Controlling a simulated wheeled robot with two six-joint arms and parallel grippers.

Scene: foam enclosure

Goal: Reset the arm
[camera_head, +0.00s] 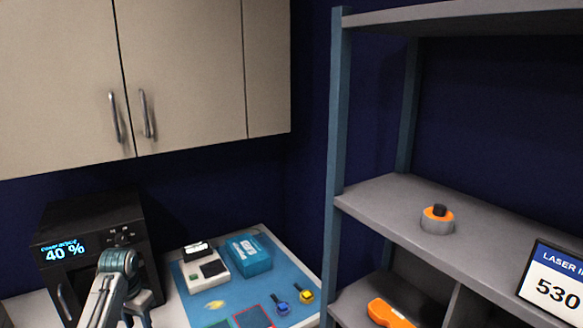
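My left arm (112,282) comes in at the lower left, in front of a black device. It bends at a teal-grey joint, and a grey part that appears to be my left gripper (138,306) hangs down just right of it. Its fingertips are too small and cut off to tell whether they are open. I see nothing clearly held there. My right arm and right gripper are out of view.
The black device (88,235) reads 40 %. A blue mat (205,300) holds a white device (207,268), a teal box (249,254) and small items. A grey shelf (385,205) at right bears an orange-grey round object (437,220), an orange tool (388,314) and a sign (556,284). Cabinets (190,70) hang above.

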